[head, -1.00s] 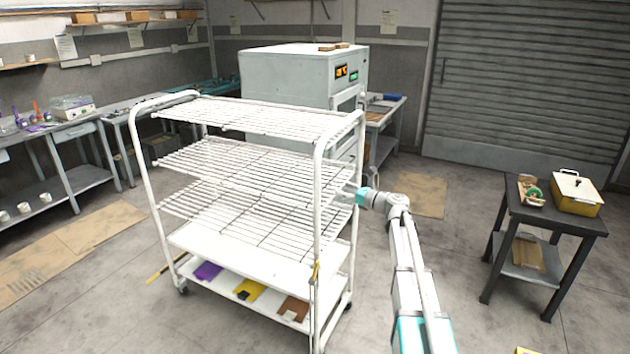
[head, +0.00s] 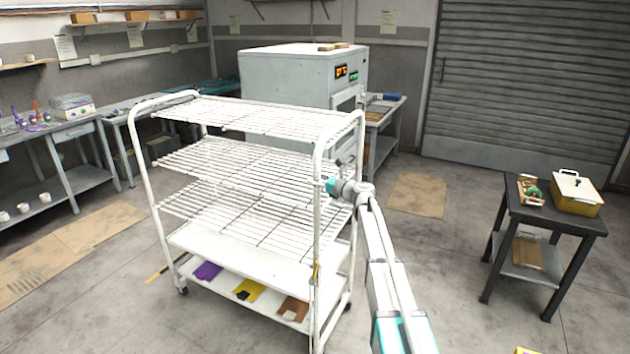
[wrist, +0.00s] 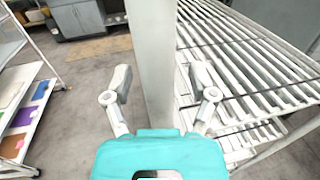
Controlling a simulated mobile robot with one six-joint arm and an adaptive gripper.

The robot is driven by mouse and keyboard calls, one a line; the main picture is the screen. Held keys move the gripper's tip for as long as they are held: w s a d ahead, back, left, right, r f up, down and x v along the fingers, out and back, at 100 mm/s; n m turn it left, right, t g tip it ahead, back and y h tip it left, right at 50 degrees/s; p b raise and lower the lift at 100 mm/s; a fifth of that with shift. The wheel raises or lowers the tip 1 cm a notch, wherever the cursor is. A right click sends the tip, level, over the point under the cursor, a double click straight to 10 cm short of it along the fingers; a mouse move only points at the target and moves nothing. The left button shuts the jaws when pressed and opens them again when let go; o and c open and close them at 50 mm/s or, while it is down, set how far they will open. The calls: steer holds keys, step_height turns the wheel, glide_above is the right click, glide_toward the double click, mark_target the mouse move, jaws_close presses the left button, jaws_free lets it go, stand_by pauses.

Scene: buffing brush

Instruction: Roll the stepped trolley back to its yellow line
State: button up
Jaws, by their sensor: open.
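The trolley (head: 139,160) is a white frame with hooped ends, several wire shelves and a solid bottom shelf. It stands upright on casters in the middle of the head view. My gripper (head: 330,186) is at its right end. In the wrist view my gripper (wrist: 161,85) is open, with a white upright (wrist: 153,45) between its fingers; I see no clear grip on it. Wire shelves (wrist: 245,70) lie right of the upright. A short yellow strip (head: 163,271), perhaps the line, shows on the floor left of the trolley; the trolley may hide more of it.
A grey cabinet (head: 285,85) stands close behind the trolley. Benches (head: 70,135) line the left wall. A small dark table (head: 560,222) with a yellow box (head: 577,195) stands right. Cardboard sheets lie on the floor.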

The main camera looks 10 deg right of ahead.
jaws_close()
steer(key=shift+a, duration=0.2)
steer(key=shift+w+d, duration=0.15)
steer(key=shift+w, duration=0.1)
